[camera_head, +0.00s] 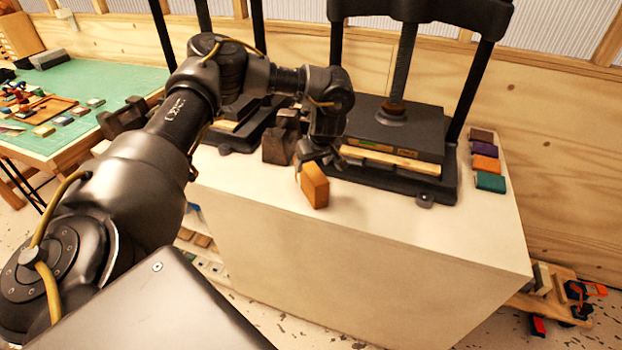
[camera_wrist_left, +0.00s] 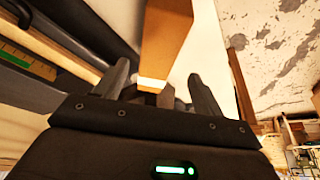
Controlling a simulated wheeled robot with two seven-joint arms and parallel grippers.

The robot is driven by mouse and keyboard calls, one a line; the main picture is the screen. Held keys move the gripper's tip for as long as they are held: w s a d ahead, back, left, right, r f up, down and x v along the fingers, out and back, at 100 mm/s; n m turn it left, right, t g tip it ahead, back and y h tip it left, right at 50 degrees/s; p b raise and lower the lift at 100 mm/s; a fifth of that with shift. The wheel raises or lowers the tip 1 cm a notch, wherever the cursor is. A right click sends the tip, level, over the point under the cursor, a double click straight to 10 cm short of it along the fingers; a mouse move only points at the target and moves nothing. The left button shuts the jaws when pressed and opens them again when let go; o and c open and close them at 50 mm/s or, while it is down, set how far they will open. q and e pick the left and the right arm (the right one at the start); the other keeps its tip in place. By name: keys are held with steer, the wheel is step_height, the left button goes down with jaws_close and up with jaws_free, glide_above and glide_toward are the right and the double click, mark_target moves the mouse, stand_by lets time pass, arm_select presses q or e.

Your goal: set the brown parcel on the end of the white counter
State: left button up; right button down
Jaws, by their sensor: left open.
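The brown parcel (camera_head: 315,187) is a small upright block on the white counter (camera_head: 400,235), close to its front edge and in front of the right-hand press. It also shows in the left wrist view (camera_wrist_left: 165,42), beyond and between the fingers. My left gripper (camera_head: 318,163) is open at the parcel's upper back side. In the left wrist view the two fingers (camera_wrist_left: 162,90) stand apart, with the parcel's near end in the gap. Whether a finger touches it I cannot tell. My right gripper is not in view.
A black press (camera_head: 395,125) stands right behind the parcel, and a second press (camera_head: 240,125) is left of it. Several small coloured blocks (camera_head: 485,163) line the counter's right back edge. The counter's right front is bare. A green-topped table (camera_head: 100,80) stands at the left.

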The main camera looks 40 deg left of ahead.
mark_target(312, 169)
arm_select(q)
steer(key=shift+w+x, duration=0.25)
steer(key=shift+x, duration=0.9)
steer(key=shift+f, duration=0.1)
steer(key=shift+s+a+f+p, duration=0.1)
steer(key=shift+s+p, duration=0.05)
steer(key=shift+p, duration=0.4)
steer(key=p+x, duration=0.2)
steer(key=x, duration=0.3)
steer(key=shift+d, duration=0.3)
steer(key=shift+c, duration=1)
jaws_close()
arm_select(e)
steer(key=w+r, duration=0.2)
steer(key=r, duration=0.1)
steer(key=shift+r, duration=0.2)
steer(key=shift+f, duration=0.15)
